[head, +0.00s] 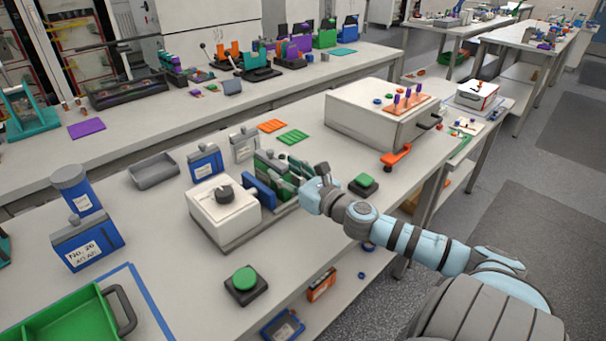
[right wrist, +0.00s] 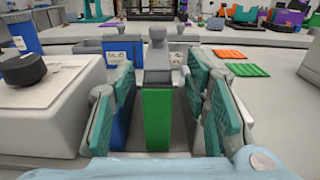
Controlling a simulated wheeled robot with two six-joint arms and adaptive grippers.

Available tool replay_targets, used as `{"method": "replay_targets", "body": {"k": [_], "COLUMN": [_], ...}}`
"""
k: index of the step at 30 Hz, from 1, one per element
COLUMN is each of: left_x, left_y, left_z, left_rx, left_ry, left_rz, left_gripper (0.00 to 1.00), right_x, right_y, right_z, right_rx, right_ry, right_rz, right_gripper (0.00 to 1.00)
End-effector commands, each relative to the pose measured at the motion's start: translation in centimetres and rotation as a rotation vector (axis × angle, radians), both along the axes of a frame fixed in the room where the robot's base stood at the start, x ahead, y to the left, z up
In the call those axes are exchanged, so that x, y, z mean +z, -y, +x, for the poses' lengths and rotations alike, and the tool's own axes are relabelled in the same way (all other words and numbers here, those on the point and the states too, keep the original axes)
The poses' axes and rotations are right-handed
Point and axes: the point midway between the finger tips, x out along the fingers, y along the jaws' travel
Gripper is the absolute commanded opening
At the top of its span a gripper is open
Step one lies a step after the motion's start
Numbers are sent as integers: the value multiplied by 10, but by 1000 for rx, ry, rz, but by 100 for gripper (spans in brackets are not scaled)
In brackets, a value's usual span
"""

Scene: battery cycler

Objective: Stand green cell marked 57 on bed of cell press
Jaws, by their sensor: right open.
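The cell press (head: 222,208) is a white box with a dark knob, a blue plate (head: 259,192) and a grey bed (head: 285,207) on its right side. A green cell (right wrist: 157,120) with a grey top stands upright beside the blue plate in the right wrist view. My right gripper (right wrist: 160,82) is open, with a teal-padded finger on each side of the cell and gaps between. My left gripper is not in view.
Blue and grey labelled containers (head: 204,162) stand behind the press. A green button (head: 244,280) lies in front and another (head: 363,184) to the right. Orange (head: 271,125) and green (head: 293,137) mats lie behind. A large white box (head: 370,112) stands farther back.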

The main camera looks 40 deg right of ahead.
Motion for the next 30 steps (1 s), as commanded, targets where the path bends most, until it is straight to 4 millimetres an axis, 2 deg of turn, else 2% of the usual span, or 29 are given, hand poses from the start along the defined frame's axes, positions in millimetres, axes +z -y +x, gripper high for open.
{"method": "replay_targets", "body": {"k": [4,6,13,30], "left_x": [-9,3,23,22], "left_y": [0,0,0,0], "left_z": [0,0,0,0], "left_rx": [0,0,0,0], "left_ry": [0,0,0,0], "left_rz": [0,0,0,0], "left_gripper": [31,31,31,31], "right_x": [2,5,9,6], "right_y": [-4,-2,-3,-3], "right_z": [-18,-30,-60,-64], "right_rx": [12,3,6,6], "right_ry": [4,-5,2,7], "right_rz": [-8,-9,0,4], "right_gripper": [43,43,43,43]}}
